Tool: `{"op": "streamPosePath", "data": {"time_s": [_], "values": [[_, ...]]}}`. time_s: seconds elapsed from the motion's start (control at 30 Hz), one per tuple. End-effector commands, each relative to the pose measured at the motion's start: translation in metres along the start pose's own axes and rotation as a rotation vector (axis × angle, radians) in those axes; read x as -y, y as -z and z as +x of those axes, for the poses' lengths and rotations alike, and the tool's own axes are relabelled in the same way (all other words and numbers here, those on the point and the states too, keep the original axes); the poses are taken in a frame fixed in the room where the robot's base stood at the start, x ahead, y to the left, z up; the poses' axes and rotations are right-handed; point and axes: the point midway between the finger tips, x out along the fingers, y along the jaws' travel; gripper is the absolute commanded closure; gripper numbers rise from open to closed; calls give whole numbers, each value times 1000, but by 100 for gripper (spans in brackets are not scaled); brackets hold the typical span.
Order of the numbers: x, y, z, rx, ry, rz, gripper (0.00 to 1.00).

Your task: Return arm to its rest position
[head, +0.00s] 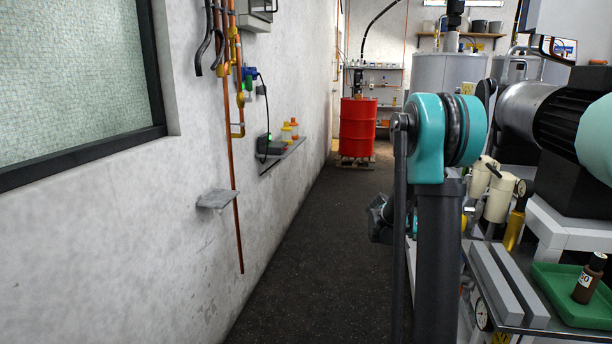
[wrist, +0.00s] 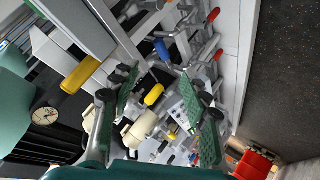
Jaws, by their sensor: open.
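My arm stands folded upright in the right half of the head view, with a teal joint (head: 447,130) at its top and dark links below. My gripper (wrist: 165,98) shows in the wrist view, with its two green-padded fingers spread apart and nothing held between them. In the head view a dark part low beside the arm link may belong to the gripper, but the link hides most of it. The red drum (head: 358,128) stands upright on a pallet at the far end of the aisle, well away from the gripper. Red at the lower edge of the wrist view (wrist: 253,166) looks like the same drum.
Close on the right are a bench with a green tray (head: 550,283) holding a brown bottle (head: 590,278), a large motor and cream filter housings (head: 499,198). A wall shelf (head: 217,199) and pipes are on the left. The dark aisle floor (head: 305,265) is clear.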

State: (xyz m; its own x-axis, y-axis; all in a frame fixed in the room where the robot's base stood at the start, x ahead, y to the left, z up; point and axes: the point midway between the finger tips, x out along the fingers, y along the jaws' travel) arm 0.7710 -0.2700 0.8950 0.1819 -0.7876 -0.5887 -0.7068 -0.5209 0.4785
Motion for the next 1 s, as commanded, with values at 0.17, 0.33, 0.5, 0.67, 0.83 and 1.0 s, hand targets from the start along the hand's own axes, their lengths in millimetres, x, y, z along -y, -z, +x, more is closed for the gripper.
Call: {"op": "streamPosePath", "data": {"time_s": [0.17,0.33,0.5,0.67,0.83,1.0], "values": [[-16,-52,-40,83,159,-110,54],[-27,-108,-77,144,321,-212,54],[-36,-168,-114,183,490,-307,54],[-43,-226,-148,201,654,-389,54],[-47,-278,-176,201,802,-452,54],[-49,-305,-190,195,884,-483,54]]}}
